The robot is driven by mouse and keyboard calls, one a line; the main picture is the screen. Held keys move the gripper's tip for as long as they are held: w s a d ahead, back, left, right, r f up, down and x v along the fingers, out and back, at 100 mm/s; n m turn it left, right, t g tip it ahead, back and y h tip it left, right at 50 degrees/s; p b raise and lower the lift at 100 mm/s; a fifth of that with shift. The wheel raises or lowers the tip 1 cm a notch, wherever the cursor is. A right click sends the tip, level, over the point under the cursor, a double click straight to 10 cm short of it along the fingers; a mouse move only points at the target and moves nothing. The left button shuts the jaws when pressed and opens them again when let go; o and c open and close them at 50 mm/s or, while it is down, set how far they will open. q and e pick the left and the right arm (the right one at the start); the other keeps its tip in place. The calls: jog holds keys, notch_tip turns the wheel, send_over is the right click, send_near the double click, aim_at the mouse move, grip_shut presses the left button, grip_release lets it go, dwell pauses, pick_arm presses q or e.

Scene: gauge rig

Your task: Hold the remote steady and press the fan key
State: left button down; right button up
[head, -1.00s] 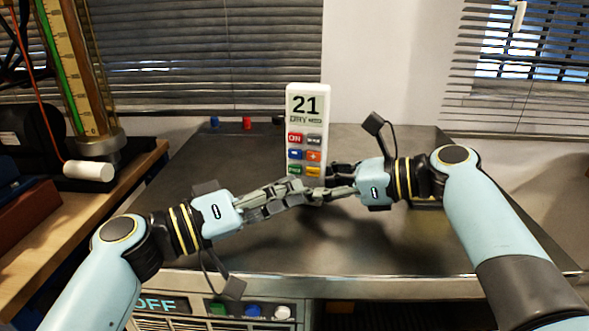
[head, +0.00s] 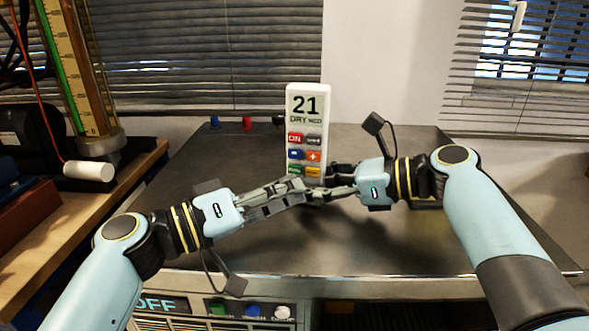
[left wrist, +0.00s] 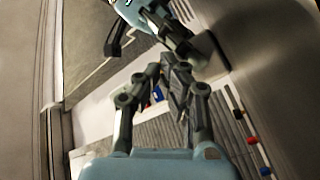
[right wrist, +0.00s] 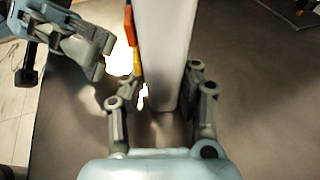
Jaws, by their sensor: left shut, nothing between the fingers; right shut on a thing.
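The white remote (head: 308,115) stands upright over the dark worktop, its display reading 21 and DRY. Below the display are small coloured keys in rows: red, grey, blue, orange, green and yellow. Their symbols are too small to read surely. My right gripper (head: 334,181) is shut on the remote's lower part from the right. In the right wrist view the remote (right wrist: 168,45) rises edge-on between its fingers. My left gripper (head: 306,189) is shut and empty, its fingertips in front of the remote's lower end, just below the lowest keys. I cannot tell whether it touches. The remote's bottom is hidden.
A unit with an OFF display (head: 158,305) and buttons is at the worktop's front edge. Blue and red pegs (head: 247,122) stand at the back. A gauge column (head: 75,70) and white cylinder (head: 88,171) are on the left bench. The worktop (head: 400,245) is clear in front.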

pick_arm(q)
jog(key=shift+w, duration=0.15)
dwell(0.3)
jog(key=shift+w, duration=0.25)
jog(key=shift+w+r, duration=0.35)
jog(key=shift+r, duration=0.1)
dwell(1.1)
jog(key=shift+s+f, duration=0.1)
jog(key=shift+s, duration=0.1)
dwell(0.4)
jog(key=shift+s+a+f, duration=0.1)
jog(key=shift+s+f, duration=0.15)
jog(key=shift+s, duration=0.5)
jog(key=shift+s+a, duration=0.25)
jog(key=shift+s, duration=0.8)
jog(key=shift+s+a, duration=0.2)
jog(key=shift+s, duration=0.8)
